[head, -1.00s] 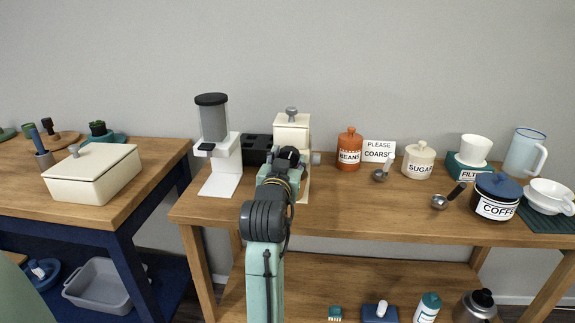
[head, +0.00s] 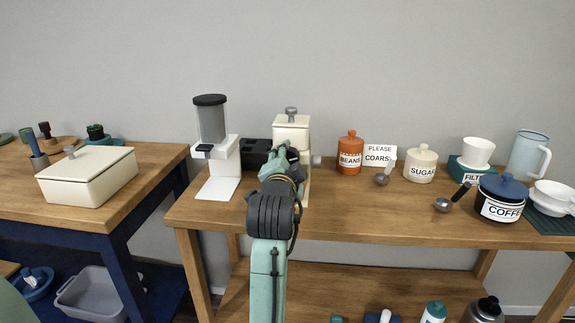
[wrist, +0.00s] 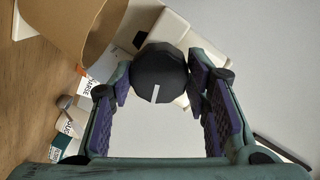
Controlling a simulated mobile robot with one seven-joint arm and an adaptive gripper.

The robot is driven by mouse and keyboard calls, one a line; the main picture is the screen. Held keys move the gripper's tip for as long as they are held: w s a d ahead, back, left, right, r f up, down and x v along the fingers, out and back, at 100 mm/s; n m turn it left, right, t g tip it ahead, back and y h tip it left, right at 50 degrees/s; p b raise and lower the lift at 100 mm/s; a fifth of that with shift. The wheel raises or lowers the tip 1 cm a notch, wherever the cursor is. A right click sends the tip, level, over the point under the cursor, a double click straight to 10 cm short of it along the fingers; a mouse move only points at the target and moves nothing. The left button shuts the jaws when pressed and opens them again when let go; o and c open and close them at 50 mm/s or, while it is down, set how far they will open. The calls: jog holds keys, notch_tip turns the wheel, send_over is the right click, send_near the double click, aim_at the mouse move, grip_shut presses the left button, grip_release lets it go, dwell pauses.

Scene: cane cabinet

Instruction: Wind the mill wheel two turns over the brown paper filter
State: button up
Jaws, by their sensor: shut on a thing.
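The cream mill (head: 291,132) with a grey knob on top stands on the long wooden table, partly hidden behind my arm in the head view. In the wrist view its wheel (wrist: 160,72) is a dark round knob with a white mark, which points down in the picture. My gripper (wrist: 160,78) is shut on the wheel, one purple-padded finger at each side. The brown paper filter (wrist: 72,22) shows as a tan open cone at the upper left of the wrist view, beside the wheel. I cannot make the filter out in the head view.
A white grinder (head: 223,160) with a black-lidded hopper stands left of the mill. The table's front middle is clear.

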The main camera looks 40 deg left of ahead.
jog(key=shift+f+m+b, duration=0.1)
jog(key=shift+m+b, duration=0.2)
jog(key=shift+m, duration=0.5)
jog(key=o, duration=1.2)
jog(key=v, duration=1.2)
